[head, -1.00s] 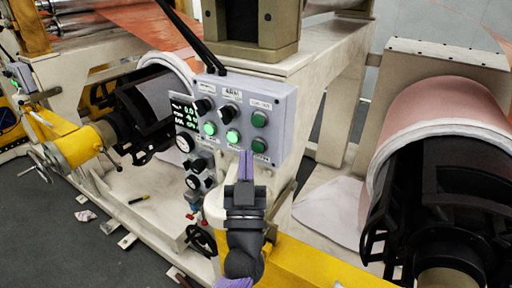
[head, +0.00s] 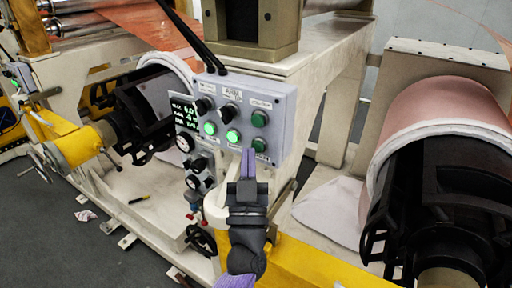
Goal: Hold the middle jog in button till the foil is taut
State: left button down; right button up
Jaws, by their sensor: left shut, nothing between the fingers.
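A grey control box (head: 285,125) carries two lit green buttons, one at the left (head: 209,128) and one in the middle (head: 232,136). Two darker green buttons sit at its right, an upper one (head: 259,118) and a lower one (head: 259,145). The labels are too small to read. My left gripper (head: 248,152) is shut and empty, its purple fingertips pointing at the box just below and right of the middle lit button. I cannot tell whether they touch the box. Copper foil (head: 150,22) runs at the upper left. My right gripper is not in view.
Black selector knobs (head: 228,110) sit above the lit buttons, and a small readout (head: 185,111) is at the left. A copper roll (head: 440,112) stands at the right. Below the box are gauges and a black handwheel (head: 201,240). Yellow machine parts (head: 310,265) lie at the lower right.

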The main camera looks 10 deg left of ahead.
pick_arm(q)
jog(key=shift+w+d, duration=0.2)
jog(key=shift+w, duration=0.25)
dwell(0.7)
dwell(1.5)
jog(key=shift+s+a+p, duration=0.3)
jog(key=shift+s+p, duration=0.1)
jog(key=shift+s, duration=0.4)
jog(key=s+p, duration=0.1)
jog(key=s+a+p, duration=0.1)
jog(key=s, duration=0.2)
jog(key=shift+s+a+p, duration=0.35)
jog(key=shift+p, duration=0.05)
jog(key=shift+f, duration=0.1)
